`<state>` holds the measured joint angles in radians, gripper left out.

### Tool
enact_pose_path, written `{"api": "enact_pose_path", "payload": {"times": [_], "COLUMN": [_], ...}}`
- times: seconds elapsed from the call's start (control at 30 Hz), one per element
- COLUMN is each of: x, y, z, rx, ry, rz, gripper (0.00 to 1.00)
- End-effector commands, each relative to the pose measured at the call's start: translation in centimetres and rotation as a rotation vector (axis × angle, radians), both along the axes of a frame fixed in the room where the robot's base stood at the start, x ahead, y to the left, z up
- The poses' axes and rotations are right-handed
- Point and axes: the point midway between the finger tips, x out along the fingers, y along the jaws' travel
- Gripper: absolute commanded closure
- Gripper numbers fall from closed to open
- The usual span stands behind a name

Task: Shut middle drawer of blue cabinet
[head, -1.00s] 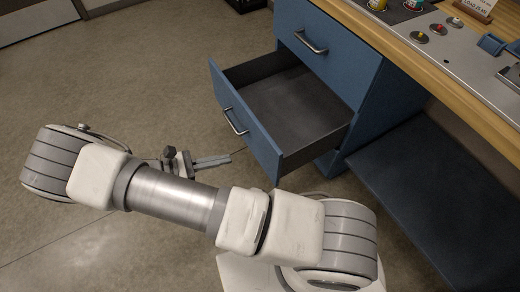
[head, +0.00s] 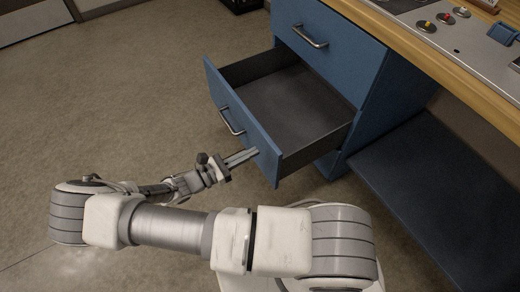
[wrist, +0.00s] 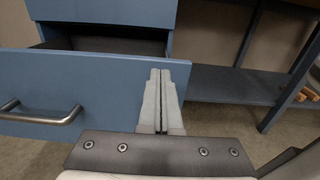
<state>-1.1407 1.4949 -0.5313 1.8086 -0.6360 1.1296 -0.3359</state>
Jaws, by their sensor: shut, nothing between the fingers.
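The blue cabinet (head: 345,45) stands at the upper middle of the head view. Its middle drawer (head: 245,118) is pulled far out and looks empty inside. The drawer front also shows in the wrist view (wrist: 95,82), with its bar handle (wrist: 40,115) at the left. My gripper (head: 257,152) is shut and empty. Its fingertips are at the drawer front, right of the handle and near the front's right end in both views. I cannot tell for certain whether they touch it.
The drawer above (head: 325,35) is shut. A wooden worktop (head: 440,55) with small items runs over the cabinet to the right. A low blue shelf (head: 430,185) lies under it. The floor (head: 110,110) left of the drawer is clear.

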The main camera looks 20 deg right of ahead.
Motion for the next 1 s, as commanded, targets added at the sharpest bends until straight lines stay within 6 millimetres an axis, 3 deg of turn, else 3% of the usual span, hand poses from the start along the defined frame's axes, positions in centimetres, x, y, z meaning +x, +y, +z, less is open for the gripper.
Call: {"api": "enact_pose_path", "payload": {"times": [0.1, 0.3, 1.0], "x": [0.3, 0.7, 0.8], "y": [-1.9, -3.5, -3.9], "z": [-0.2, -0.1, 0.1], "rx": [-0.002, 0.0, 0.001], "ry": [0.0, 0.0, 0.0], "rz": [-0.002, 0.0, -0.001], "gripper": [1.0, 1.0, 1.0]}}
